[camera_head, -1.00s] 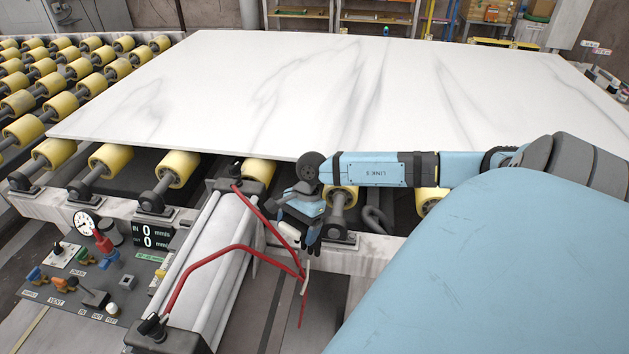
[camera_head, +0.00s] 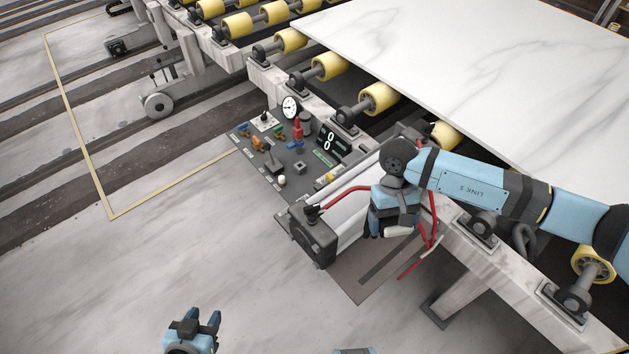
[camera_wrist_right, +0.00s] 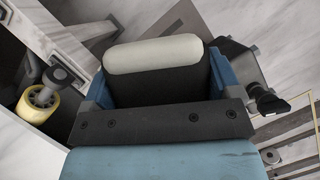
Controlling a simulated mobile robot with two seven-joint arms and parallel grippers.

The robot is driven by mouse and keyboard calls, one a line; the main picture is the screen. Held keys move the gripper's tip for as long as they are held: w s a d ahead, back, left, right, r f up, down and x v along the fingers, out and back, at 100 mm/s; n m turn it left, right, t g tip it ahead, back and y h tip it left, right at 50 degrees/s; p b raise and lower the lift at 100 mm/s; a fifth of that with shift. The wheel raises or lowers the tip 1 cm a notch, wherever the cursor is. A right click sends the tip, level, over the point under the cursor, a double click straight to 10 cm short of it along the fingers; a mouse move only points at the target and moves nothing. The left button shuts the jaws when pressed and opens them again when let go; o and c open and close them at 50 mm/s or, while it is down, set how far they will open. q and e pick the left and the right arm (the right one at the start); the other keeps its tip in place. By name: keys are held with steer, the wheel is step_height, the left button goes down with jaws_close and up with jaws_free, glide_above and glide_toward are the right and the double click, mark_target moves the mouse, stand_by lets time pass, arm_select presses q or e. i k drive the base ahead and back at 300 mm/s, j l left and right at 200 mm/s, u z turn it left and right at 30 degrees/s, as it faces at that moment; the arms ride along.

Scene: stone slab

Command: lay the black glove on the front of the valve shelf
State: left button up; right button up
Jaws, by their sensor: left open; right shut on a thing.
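The valve shelf (camera_head: 262,174) is a dark panel with a gauge, a red valve and coloured knobs, left of centre in the head view. In the head view the glove is mostly hidden by the gripper. My left gripper (camera_head: 199,320) is open and empty at the bottom edge, over the floor and well in front of the shelf.
A large white slab (camera_head: 480,75) lies on yellow rollers (camera_head: 378,98) behind the shelf. Red bent tubing (camera_head: 432,225) surrounds the white unit beside my right gripper. A digital display (camera_head: 329,142) stands on the shelf's right. The floor (camera_head: 160,250) in front is open.

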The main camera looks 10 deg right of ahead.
mark_target(305, 186)
steer(key=i+j+z, duration=0.25)
steer(key=i+j, duration=0.2)
steer(key=j, duration=0.15)
steer(key=i+j+z, duration=0.15)
steer(key=j, duration=0.2)
steer(key=i+j+z, duration=0.15)
steer(key=j, duration=0.2)
steer(key=i+j+z, duration=0.1)
steer(key=j, duration=0.3)
steer(key=i+j+z, duration=0.15)
steer(key=j, duration=0.25)
steer(key=i+j+z, duration=0.15)
steer(key=j, duration=0.25)
steer(key=i+j, duration=0.1)
steer(key=i, duration=0.45)
